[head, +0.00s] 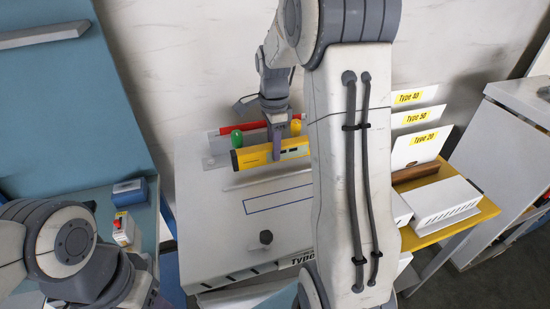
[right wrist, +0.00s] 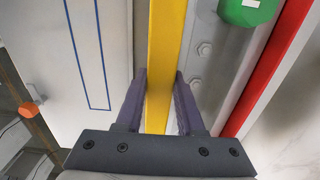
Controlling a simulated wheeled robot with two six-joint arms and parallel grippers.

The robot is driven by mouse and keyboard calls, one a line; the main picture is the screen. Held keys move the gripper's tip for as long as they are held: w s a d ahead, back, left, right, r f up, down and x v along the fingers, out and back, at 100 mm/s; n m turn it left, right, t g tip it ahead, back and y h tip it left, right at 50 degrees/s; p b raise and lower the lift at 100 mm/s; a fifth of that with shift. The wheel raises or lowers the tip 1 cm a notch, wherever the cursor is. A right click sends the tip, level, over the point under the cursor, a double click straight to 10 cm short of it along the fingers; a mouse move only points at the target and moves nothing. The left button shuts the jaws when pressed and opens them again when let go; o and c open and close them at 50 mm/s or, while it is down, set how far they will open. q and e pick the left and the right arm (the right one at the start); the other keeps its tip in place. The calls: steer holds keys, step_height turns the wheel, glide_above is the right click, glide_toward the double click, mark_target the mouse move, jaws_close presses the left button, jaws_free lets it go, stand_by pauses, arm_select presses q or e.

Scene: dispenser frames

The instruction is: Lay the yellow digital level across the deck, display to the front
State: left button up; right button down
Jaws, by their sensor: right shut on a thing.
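The yellow digital level (head: 250,157) is a long bar at the back of the white dispenser's deck (head: 225,215), lying roughly left to right. In the right wrist view the purple fingers (right wrist: 160,76) stand on both sides of the yellow bar (right wrist: 166,35). I cannot tell whether the level touches the deck. My left arm shows at lower left; its gripper is out of view.
Behind the level are a red bar (head: 230,129), a green knob (head: 236,138) and a yellow knob (head: 296,127). A blue outlined rectangle (head: 280,198) and a dark knob (head: 266,238) are on the white front area. My right arm hides the dispenser's right side.

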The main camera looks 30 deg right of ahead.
step_height(320, 180, down, 3)
steer(key=shift+r+b, duration=0.2)
steer(key=shift+b, duration=0.45)
arm_select(q)
step_height(320, 180, down, 2)
steer(key=shift+f, duration=0.1)
arm_select(e)
steer(key=shift+r, duration=0.2)
steer(key=shift+f, duration=0.15)
steer(key=c, duration=0.5)
jaws_free()
